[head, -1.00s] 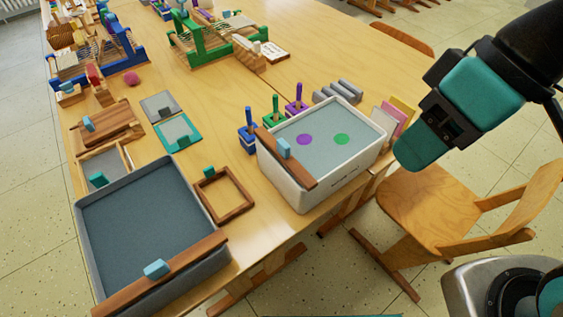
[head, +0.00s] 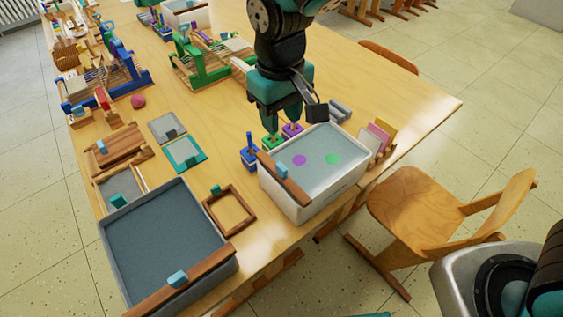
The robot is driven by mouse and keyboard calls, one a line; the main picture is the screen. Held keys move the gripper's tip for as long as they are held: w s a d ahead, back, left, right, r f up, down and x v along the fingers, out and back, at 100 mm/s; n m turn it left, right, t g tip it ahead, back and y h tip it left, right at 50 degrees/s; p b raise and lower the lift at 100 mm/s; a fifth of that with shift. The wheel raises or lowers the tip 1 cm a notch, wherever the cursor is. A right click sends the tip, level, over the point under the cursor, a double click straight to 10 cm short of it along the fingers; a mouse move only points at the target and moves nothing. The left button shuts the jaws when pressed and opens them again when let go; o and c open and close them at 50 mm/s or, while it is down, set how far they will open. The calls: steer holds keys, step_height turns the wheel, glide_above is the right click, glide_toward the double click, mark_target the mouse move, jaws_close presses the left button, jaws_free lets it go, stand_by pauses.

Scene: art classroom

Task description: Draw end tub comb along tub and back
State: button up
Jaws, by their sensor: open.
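A white tub (head: 325,192) of pale liquid, with a purple spot (head: 299,160) and a green spot (head: 332,159) on it, stands at the table's near right end. A wooden comb (head: 292,188) with a light blue grip (head: 281,170) lies across its left end. A larger grey tub (head: 113,262) stands at the left front, with another wooden comb (head: 200,276) with a blue grip across its near side. My gripper (head: 283,122) is open, pointing down above or behind the white tub's far left corner. It partly hides the green and purple tools there.
A blue-handled tool (head: 249,150) stands left of the white tub, with coloured cards (head: 379,137) at its right. A wooden frame (head: 229,211) lies between the tubs. A wooden chair (head: 415,200) is at the right. Looms (head: 195,62) fill the table farther back.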

mark_target(282, 166)
step_height(282, 166, down, 15)
steer(key=shift+f+p, duration=0.1)
steer(key=shift+p, duration=0.65)
jaws_close()
